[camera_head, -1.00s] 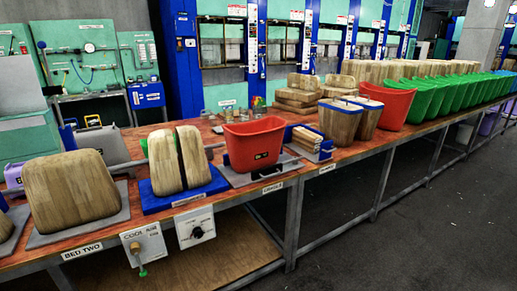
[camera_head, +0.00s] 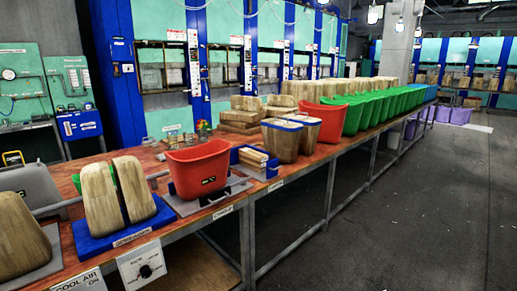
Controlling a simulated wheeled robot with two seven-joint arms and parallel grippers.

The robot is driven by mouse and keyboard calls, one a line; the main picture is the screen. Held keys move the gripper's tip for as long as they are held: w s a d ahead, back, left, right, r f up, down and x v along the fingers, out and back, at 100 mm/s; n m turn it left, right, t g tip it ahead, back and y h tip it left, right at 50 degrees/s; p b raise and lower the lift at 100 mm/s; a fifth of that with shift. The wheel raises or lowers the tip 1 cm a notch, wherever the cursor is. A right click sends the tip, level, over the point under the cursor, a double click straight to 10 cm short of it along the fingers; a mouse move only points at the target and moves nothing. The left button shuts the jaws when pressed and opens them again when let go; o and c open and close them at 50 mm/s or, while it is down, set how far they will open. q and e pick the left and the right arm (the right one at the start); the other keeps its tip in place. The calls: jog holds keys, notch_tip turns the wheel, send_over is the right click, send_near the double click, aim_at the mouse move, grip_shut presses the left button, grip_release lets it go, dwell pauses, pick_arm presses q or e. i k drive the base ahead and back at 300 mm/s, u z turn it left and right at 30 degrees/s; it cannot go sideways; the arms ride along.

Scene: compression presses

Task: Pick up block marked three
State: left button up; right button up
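No block with a readable mark three shows in the head view. A split wooden block (camera_head: 100,198) stands upright on a blue base (camera_head: 128,232) on the long bench at left. Another wooden block (camera_head: 20,240) is cut off by the left edge on a grey plate. Stacked wooden blocks (camera_head: 240,117) lie farther back on the bench. Any marks on these blocks are too small to read or hidden. Neither of my grippers is in view.
A red bin (camera_head: 198,170) stands on the bench beside a blue tray (camera_head: 262,172). Two wooden containers (camera_head: 282,140), another red bin (camera_head: 322,120) and several green bins (camera_head: 378,108) line the bench beyond. The dark floor (camera_head: 410,220) at right is clear.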

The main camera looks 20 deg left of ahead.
aim_at(282, 138)
jog(key=z, duration=0.6)
jog(key=i, duration=1.7)
jog(key=z, duration=0.65)
jog(key=i, duration=2.35)
jog(key=u, duration=0.4)
jog(key=i, duration=1.25)
jog(key=u, duration=1.9)
jog(key=i, duration=1.1)
jog(key=u, duration=0.9)
